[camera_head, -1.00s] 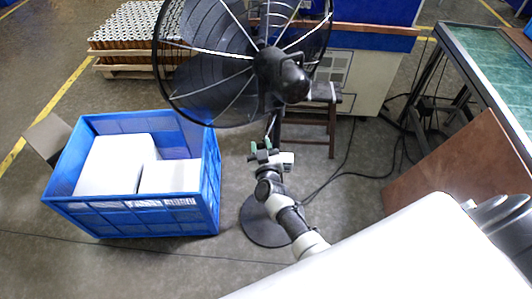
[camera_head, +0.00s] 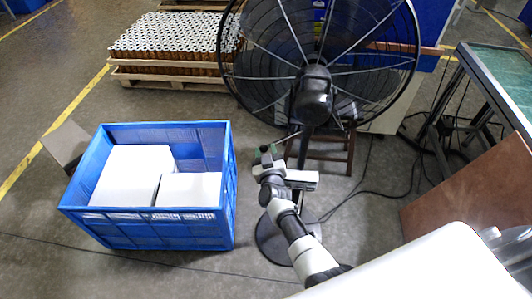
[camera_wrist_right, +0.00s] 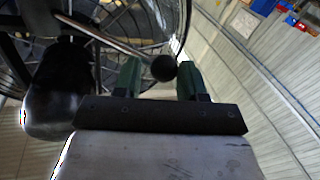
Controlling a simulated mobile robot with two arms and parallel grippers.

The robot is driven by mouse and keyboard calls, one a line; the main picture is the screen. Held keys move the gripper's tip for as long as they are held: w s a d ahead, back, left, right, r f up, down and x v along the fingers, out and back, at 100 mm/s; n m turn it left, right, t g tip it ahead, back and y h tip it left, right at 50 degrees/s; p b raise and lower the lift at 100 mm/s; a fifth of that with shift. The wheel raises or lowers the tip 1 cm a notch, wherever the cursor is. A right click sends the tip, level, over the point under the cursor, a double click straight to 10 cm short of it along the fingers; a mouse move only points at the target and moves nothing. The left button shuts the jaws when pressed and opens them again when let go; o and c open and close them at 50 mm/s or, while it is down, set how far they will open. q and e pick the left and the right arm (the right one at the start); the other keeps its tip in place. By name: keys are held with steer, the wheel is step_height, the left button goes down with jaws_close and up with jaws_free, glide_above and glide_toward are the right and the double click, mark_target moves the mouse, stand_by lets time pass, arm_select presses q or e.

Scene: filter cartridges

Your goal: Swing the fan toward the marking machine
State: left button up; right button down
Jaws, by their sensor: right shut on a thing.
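The black pedestal fan (camera_head: 312,92) stands at the centre of the head view, its round cage facing away from me and its motor housing towards me. My right gripper (camera_head: 267,153) is just below and left of the motor housing. In the right wrist view, a rod with a black ball knob (camera_wrist_right: 163,68) runs from the fan and ends between the green fingertips of my right gripper (camera_wrist_right: 157,78); the gripper is shut on this knob. The fan's round base (camera_head: 270,244) is on the floor, partly hidden by my arm. My left gripper is out of view. I cannot tell which thing is the marking machine.
A blue crate (camera_head: 232,215) with white boxes stands left of the fan. A pallet (camera_head: 165,82) of filter cartridges is behind. A wooden stool (camera_head: 342,150) and cables are behind the fan. A brown board (camera_head: 470,200) and a green-topped table (camera_head: 505,75) are at right.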

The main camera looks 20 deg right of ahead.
steer(key=shift+w+d+r, duration=0.15)
steer(key=shift+d+r, duration=0.1)
steer(key=c, duration=1)
jaws_free()
steer(key=shift+c, duration=0.2)
steer(key=shift+o, duration=1.1)
steer(key=shift+d+f, duration=0.15)
steer(key=p+v, duration=0.5)
steer(key=v, duration=0.6)
steer(key=shift+w, duration=0.1)
